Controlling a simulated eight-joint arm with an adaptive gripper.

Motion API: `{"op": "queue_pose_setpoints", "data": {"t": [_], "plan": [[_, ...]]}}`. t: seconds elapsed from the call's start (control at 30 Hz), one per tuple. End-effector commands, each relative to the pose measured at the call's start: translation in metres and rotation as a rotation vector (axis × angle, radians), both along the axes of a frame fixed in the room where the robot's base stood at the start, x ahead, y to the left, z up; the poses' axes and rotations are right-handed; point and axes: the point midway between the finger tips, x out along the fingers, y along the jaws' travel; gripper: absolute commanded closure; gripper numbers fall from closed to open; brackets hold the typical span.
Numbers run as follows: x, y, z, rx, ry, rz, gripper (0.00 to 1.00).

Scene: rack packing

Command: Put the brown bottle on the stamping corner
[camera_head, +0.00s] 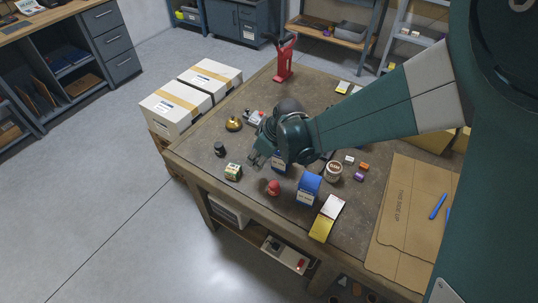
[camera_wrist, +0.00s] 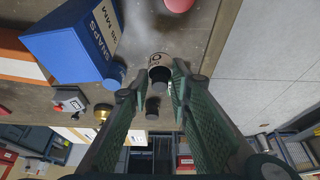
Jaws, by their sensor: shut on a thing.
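My gripper (camera_wrist: 154,88) is closed around a small dark round thing with a tan, lettered label, which I take to be the brown bottle (camera_wrist: 158,60). Only part of it shows between the fingertips in the wrist view. In the head view my gripper (camera_head: 264,160) is low over the middle of the workbench (camera_head: 205,173), and the held thing is not clear there. I cannot tell whether it touches the bench. No marked stamping corner is clear to me. A brass bell (camera_head: 233,124) and a grey box with a red button (camera_wrist: 70,102) stand toward the far left.
A blue SNAPS box (camera_wrist: 75,45) stands close beside my gripper. Another blue box (camera_head: 308,188), a red object (camera_head: 273,187), a small green-and-white tin (camera_head: 233,171) and a black jar (camera_head: 219,148) are nearby. A red stand (camera_head: 285,62) is at the back. Bare bench shows along the left edge.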

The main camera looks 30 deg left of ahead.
Motion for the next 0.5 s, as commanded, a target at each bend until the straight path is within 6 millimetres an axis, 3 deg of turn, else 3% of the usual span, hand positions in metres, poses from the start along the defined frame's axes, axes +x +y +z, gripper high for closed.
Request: {"op": "queue_pose_setpoints", "data": {"t": [0.2, 0.5], "plan": [[0.0, 0.0, -0.023, 0.0, 0.0, 0.0, 0.94], [0.0, 0.0, -0.025, 0.0, 0.0, 0.0, 0.94]]}}
